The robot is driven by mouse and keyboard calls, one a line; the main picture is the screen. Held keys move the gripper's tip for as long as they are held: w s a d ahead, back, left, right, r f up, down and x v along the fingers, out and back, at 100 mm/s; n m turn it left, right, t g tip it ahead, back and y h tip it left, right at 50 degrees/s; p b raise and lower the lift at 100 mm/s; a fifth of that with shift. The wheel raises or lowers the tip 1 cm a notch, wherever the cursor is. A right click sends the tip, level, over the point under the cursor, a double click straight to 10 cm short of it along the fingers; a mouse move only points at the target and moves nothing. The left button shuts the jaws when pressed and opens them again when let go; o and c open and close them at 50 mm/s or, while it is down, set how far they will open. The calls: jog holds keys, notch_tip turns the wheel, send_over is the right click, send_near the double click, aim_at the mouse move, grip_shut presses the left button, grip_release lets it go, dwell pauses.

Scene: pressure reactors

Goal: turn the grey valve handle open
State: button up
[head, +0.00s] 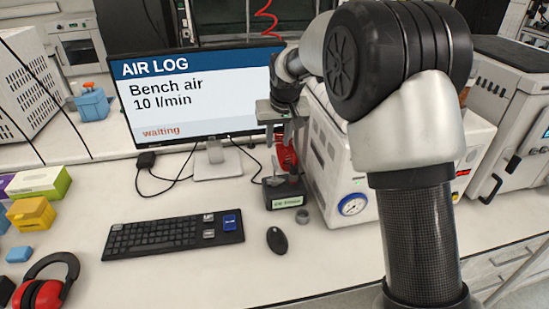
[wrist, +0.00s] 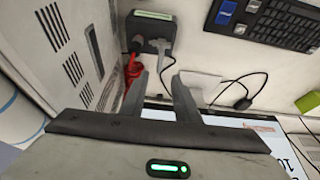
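A dark valve block (head: 284,193) with a pale green label stands on the bench left of the white reactor; it also shows at the top of the wrist view (wrist: 151,30). A grey valve handle (wrist: 162,47) sits on the block in the wrist view, beside a red handle (wrist: 132,68). The red handle also shows in the head view (head: 285,157). The grey handle is hard to make out there behind my fingers. My gripper (wrist: 160,77) is open and empty, its fingers pointing at the block. I cannot tell whether they touch the handle.
A monitor (head: 198,95) reading "Bench air 10 l/min, waiting" stands close left of my gripper. The white reactor (head: 335,160) with a gauge is close on the right. A keyboard (head: 174,236) and a mouse (head: 278,240) lie in front, with cables behind.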

aim_at(275, 160)
jog(key=p+x, duration=0.1)
jog(key=x, duration=1)
jog(key=shift+w+f, duration=0.15)
jog(key=shift+f, duration=0.05)
grip_shut()
